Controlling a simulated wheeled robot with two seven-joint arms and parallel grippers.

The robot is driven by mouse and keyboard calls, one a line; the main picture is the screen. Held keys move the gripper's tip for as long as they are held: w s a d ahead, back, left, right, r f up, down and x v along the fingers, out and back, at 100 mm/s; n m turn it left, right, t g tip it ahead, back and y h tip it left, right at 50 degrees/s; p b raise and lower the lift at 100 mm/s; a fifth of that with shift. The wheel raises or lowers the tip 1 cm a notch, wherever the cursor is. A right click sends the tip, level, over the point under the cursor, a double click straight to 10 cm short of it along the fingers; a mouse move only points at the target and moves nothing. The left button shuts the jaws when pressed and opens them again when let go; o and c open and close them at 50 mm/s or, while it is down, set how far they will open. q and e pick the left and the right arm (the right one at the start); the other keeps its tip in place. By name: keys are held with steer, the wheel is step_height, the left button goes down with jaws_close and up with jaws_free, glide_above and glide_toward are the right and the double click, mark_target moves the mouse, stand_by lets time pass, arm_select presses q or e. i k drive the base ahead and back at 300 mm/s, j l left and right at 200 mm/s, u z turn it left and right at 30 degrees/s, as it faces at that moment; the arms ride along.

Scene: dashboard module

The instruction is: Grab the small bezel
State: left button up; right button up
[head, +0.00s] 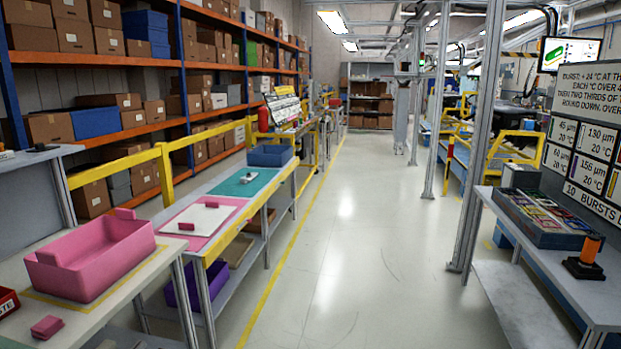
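No part is labelled as the small bezel, and I cannot tell which one it is at this size. A dark tray (551,218) on the right bench holds several flat coloured pieces, too small to make out clearly. A white board (199,222) on a pink mat (228,202) on the left bench carries two small dark pink pieces, one at its front (186,226) and one at its back (212,205). A small light part (246,180) lies on a teal mat (262,186). Neither of my grippers is in view.
A pink bin (93,258) and a small pink block (47,327) are on the near left table. A blue-grey bin (271,155) stands farther back. An orange-topped device (588,258) is on the right bench. The aisle floor (345,220) is clear between benches.

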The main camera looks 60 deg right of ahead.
mark_target(243, 180)
steer(key=z, duration=1.65)
steer(key=i+l+z, duration=0.35)
steer(key=i, duration=0.65)
steer(key=i+z, duration=0.35)
steer(key=i, duration=0.7)
steer(key=i+u, duration=0.1)
steer(key=i, duration=1)
steer(key=i+l, duration=0.2)
steer(key=i, duration=0.9)
steer(key=i+l+u, duration=0.1)
steer(key=i+u, duration=0.35)
steer(key=i+l+u, duration=0.2)
steer(key=u, duration=0.25)
steer(key=i+l+u, duration=0.75)
steer(key=u, duration=0.15)
steer(key=i+l+u, duration=0.15)
steer(key=l+u, duration=0.3)
steer(key=l, duration=0.15)
